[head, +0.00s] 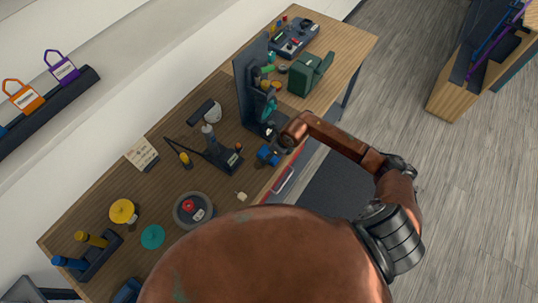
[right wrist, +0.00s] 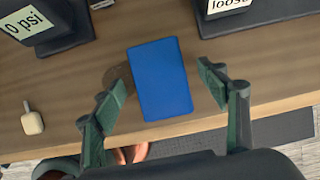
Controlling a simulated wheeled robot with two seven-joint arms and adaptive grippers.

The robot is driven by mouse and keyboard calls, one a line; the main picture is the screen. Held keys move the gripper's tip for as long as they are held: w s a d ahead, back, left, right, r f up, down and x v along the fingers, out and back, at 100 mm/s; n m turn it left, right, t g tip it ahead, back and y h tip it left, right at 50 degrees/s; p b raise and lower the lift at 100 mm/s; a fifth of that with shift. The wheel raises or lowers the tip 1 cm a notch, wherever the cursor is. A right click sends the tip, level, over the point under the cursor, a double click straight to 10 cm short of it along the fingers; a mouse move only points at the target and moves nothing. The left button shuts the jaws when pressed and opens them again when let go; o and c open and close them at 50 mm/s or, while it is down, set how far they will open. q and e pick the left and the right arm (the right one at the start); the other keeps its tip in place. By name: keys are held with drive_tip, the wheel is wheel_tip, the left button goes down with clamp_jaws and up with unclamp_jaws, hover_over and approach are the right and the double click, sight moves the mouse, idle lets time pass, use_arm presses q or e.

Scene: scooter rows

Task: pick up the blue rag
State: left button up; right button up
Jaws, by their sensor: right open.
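The blue rag (right wrist: 160,72) is a flat blue rectangle on the wooden bench, near its front edge. In the right wrist view it lies between the two green fingers of my right gripper (right wrist: 163,88), with a gap on each side. The fingers are spread and hold nothing. In the head view the blue rag (head: 266,154) shows just left of my right gripper (head: 279,149), which is over the bench edge and partly hides it. My left gripper is not in view.
A dark stand (head: 222,157) is left of the rag, and a tall dark panel (head: 250,85) stands behind it. A small cream item (right wrist: 32,121) lies on the bench to the left. A green box (head: 303,76) stands further back.

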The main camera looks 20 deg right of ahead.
drive_tip(key=shift+f, duration=0.15)
drive_tip(key=shift+c, duration=0.5)
drive_tip(key=c, duration=1)
